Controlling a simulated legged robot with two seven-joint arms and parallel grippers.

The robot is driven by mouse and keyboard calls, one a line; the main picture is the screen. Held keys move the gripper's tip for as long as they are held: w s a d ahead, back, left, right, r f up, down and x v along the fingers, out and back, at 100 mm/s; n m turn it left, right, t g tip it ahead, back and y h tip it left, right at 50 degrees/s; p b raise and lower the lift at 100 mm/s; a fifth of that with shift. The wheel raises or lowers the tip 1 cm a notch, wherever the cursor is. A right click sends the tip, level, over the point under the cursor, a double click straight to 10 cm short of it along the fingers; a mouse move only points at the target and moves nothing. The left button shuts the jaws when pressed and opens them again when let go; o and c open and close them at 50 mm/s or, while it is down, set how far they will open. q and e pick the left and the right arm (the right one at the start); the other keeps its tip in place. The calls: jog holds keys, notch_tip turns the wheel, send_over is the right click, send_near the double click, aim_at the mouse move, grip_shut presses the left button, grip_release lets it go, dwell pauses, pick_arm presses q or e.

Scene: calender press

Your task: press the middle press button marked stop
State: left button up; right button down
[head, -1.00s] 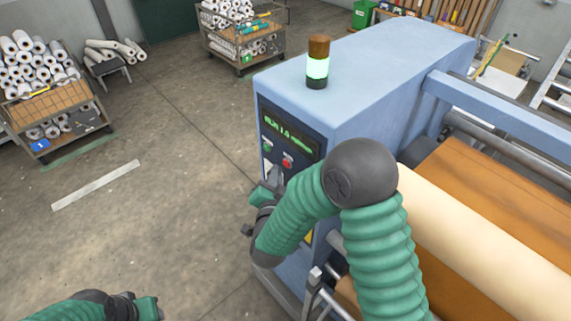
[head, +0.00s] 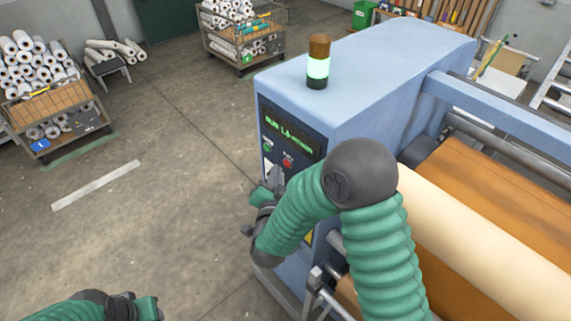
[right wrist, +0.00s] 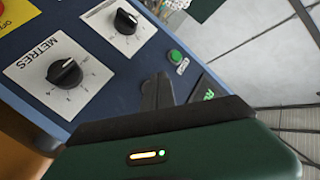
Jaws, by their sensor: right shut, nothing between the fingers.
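The press's control panel (head: 291,138) is on the blue end housing. It carries a green button (head: 267,147) and, to its right, a red button (head: 287,161); their labels are too small to read. My right gripper (head: 275,182) is just below these buttons, partly behind my arm. In the right wrist view its shut, empty fingers (right wrist: 157,91) point at the panel, below and left of the green button (right wrist: 175,56). No red button shows near the fingertips there; the fingers may hide it. My left gripper (head: 148,308) is low at the left, its jaws unclear.
The wrist view shows two black knobs (right wrist: 126,21) (right wrist: 65,73), the lower marked METRES, and a red button on yellow (right wrist: 2,8) at the corner. A lit signal lamp (head: 318,68) stands on the housing.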

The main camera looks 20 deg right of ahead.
jog(key=shift+w+d+r, duration=0.1)
jog(key=shift+d, duration=0.3)
jog(key=shift+w+d, duration=0.1)
jog(key=shift+d, duration=0.25)
dwell(0.6)
dwell(0.3)
jog(key=shift+s+a+b, duration=0.25)
jog(key=shift+a+b, duration=0.1)
jog(key=shift+a, duration=0.4)
jog(key=shift+s+a+b, duration=0.1)
jog(key=shift+s+a, duration=0.2)
jog(key=shift+a, duration=0.5)
jog(key=shift+s+a+b, duration=0.1)
jog(key=shift+s+a, duration=0.15)
jog(key=shift+a, duration=0.55)
jog(key=shift+s+a+b, duration=0.1)
jog(key=shift+s+a, duration=0.2)
jog(key=shift+a, duration=0.5)
jog(key=shift+d, duration=0.1)
